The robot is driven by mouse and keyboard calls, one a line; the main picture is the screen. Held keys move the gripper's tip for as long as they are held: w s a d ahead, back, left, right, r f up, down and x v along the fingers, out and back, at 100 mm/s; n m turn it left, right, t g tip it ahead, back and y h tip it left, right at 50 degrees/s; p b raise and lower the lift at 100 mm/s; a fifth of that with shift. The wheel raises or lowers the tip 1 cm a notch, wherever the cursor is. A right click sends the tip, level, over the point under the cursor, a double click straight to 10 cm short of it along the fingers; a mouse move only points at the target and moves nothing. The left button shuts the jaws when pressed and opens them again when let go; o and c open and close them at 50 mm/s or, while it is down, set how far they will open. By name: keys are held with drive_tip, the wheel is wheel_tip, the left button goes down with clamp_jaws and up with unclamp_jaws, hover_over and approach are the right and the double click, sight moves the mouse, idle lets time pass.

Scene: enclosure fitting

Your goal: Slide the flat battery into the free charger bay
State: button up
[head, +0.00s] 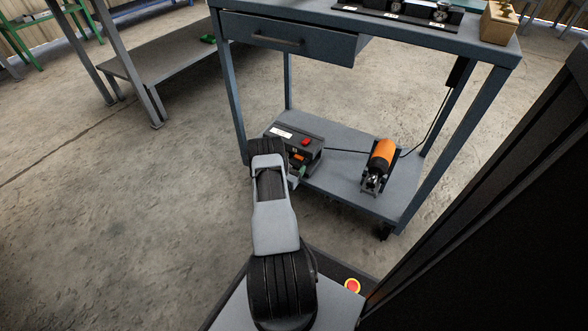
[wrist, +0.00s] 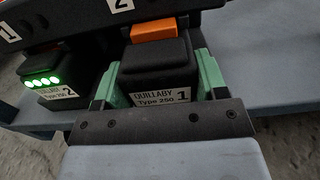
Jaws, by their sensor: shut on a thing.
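The flat battery (wrist: 158,75), black with an orange piece on top and a label "QUILLABY Type 250 1", sits between the green fingers of my gripper (wrist: 160,82), which is shut on it. The black charger (head: 283,133) stands on the cart's lower shelf; its edge with labels 1 and 2 shows at the top of the wrist view (wrist: 60,22). The held battery is in front of and below label 2. I cannot tell how far it is in the bay. Below label 1 is another battery (wrist: 52,78), marked 2, with lit green lights. My arm partly hides the charger in the head view.
An orange and black power tool (head: 381,157) stands on the lower shelf (head: 345,185), right of the charger. A black cable runs behind it. The cart's legs (head: 455,150) and drawer (head: 290,38) frame the shelf. A dark panel (head: 500,220) is at right.

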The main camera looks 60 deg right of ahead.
drive_tip(key=shift+d+r, duration=0.1)
drive_tip(key=shift+d, duration=0.9)
drive_tip(key=o, duration=1.3)
drive_tip(key=shift+a, duration=0.1)
drive_tip(key=shift+a+p, duration=0.3)
drive_tip(key=shift+a, duration=0.25)
drive_tip(key=a+p, duration=0.4)
drive_tip(key=a, duration=0.8)
drive_tip(key=shift+a, duration=0.35)
